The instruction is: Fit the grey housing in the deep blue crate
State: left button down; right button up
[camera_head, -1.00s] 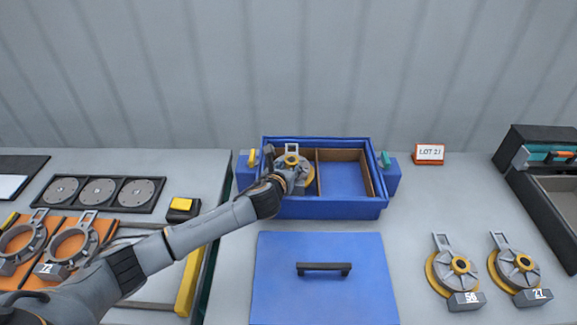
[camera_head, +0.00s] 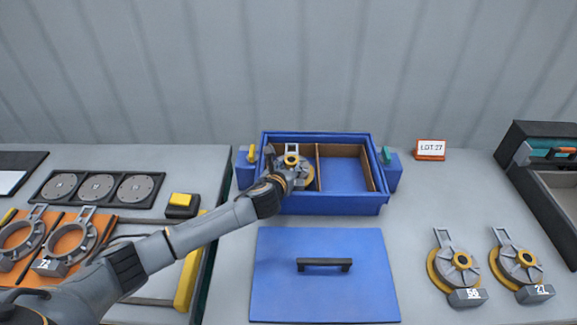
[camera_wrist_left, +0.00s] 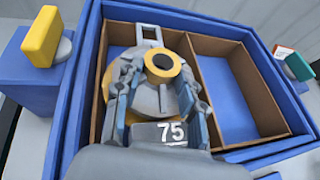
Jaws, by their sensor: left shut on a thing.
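The deep blue crate (camera_head: 330,203) stands at the back of the table, with a brown divider splitting it into two compartments. The grey housing (camera_head: 292,160) with its yellow ring is in the left compartment; it also shows in the left wrist view (camera_wrist_left: 163,64), with a tag reading 75. My left gripper (camera_head: 292,177) is shut on the housing, its fingers on both sides of the body (camera_wrist_left: 160,98). The housing's underside is hidden, so I cannot tell if it rests on the crate floor. The right compartment (camera_wrist_left: 228,100) is empty. My right gripper is not in view.
A blue lid (camera_head: 325,290) with a black handle lies in front of the crate. Two more housings (camera_head: 455,262) (camera_head: 516,265) lie at the right. Orange trays with grey rings (camera_head: 70,240) are at the left. A LOT 27 sign (camera_head: 431,150) stands behind right.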

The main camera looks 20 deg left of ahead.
pick_arm(q)
jog(key=c, duration=0.7)
grip_release()
jog(key=shift+s+f, duration=0.1)
jog(key=v, duration=1.2)
